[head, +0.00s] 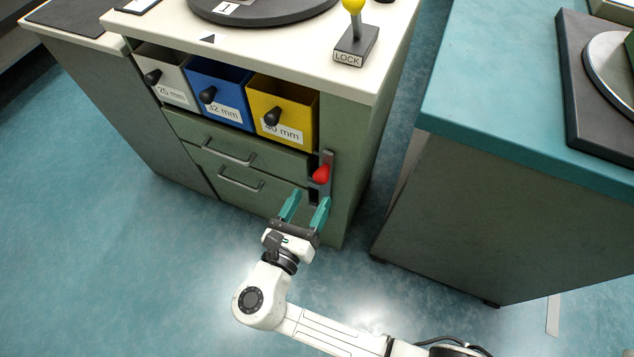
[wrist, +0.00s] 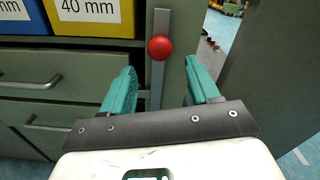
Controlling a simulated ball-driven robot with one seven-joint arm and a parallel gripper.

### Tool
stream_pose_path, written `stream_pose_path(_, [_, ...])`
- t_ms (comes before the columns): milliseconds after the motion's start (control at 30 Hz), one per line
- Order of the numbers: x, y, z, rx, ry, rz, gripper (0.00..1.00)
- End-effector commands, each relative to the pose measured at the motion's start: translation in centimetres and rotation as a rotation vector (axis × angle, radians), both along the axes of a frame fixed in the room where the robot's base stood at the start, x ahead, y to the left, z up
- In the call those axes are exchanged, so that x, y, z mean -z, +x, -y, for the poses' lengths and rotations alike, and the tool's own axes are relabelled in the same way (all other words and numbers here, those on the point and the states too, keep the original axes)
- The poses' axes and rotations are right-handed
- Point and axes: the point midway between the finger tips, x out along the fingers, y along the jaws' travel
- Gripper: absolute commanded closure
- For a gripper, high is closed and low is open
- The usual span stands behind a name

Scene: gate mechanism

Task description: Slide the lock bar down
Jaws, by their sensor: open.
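The lock bar (wrist: 162,24) is a grey upright strip on the right front edge of the green cabinet, with a round red knob (wrist: 160,48) on it. In the head view the red knob (head: 321,174) shows beside the drawers' right end. My gripper (head: 307,202) is open, with its two teal fingers pointing at the cabinet front, just below the knob in the picture. In the wrist view my gripper (wrist: 160,80) has one finger on each side of the bar's line, and nothing is between them. The knob appears apart from both fingers. The bar's lower part is partly hidden.
Two drawers with metal handles (head: 229,152) lie left of the bar. Grey, blue and yellow bins (head: 283,108) sit above them. A yellow-knobbed LOCK lever (head: 355,42) stands on the countertop. A second teal-topped cabinet (head: 500,110) is to the right, across a floor gap.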

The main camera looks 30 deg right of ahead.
Motion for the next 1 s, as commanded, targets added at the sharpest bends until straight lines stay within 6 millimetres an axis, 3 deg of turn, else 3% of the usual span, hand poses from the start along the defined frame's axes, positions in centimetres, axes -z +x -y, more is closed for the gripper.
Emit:
stream_pose_path(133, [0.0,-1.3,-2.0,-0.003,0.001,0.000,0.40])
stream_pose_path(333, [0.0,-2.2,-3.1,-0.001,0.001,0.001,0.40])
stream_pose_path(1000, [0.2,-2.4,-2.7,0.012,0.019,0.003,0.40])
